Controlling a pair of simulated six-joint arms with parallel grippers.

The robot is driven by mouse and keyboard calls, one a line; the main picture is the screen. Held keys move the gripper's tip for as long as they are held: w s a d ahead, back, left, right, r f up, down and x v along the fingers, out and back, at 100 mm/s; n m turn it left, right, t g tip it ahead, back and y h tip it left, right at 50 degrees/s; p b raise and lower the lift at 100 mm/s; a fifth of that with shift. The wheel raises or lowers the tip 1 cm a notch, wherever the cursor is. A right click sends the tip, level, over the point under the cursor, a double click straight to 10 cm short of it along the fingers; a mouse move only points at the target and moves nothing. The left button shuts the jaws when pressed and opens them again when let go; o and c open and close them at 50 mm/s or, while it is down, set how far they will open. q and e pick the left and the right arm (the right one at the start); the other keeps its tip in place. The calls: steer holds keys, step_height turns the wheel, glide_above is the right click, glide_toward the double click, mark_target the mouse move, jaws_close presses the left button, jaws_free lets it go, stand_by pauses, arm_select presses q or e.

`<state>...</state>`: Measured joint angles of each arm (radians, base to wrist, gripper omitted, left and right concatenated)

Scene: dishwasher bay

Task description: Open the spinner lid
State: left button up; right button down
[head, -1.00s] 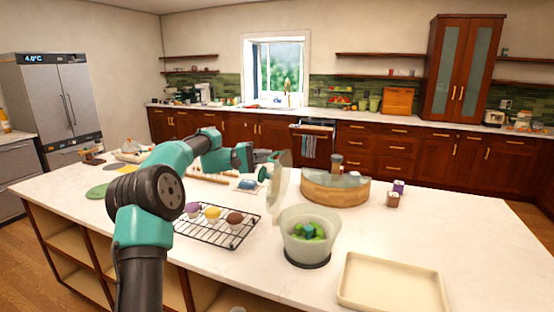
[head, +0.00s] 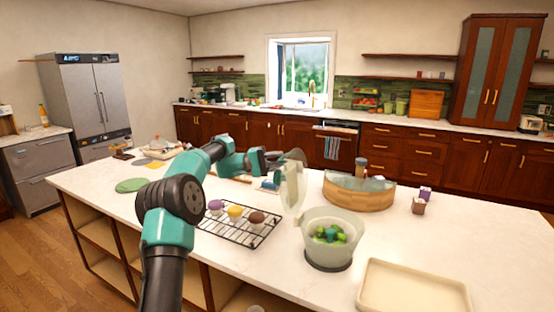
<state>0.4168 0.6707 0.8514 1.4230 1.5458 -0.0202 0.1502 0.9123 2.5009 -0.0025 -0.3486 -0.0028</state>
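The salad spinner (head: 331,243) is a pale translucent bowl on a dark base, standing on the island. Green pieces (head: 330,234) lie inside it, and its top is uncovered. The translucent lid (head: 293,190) stands nearly upright at the bowl's left rear side, tilted away from the opening. My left gripper (head: 290,160) is beside the lid's upper edge, partly hidden behind it. I cannot tell whether its fingers touch the lid or are closed. My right gripper is not in view.
A black rack (head: 238,229) with cupcakes is left of the spinner. A beige tray (head: 415,290) is at the front right, and a round wooden-sided container (head: 358,192) stands behind.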

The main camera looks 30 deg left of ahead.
arm_select(q)
steer(key=shift+o, duration=1.4)
steer(key=shift+r, duration=0.1)
steer(key=v, duration=1.7)
steer(key=shift+a, duration=0.2)
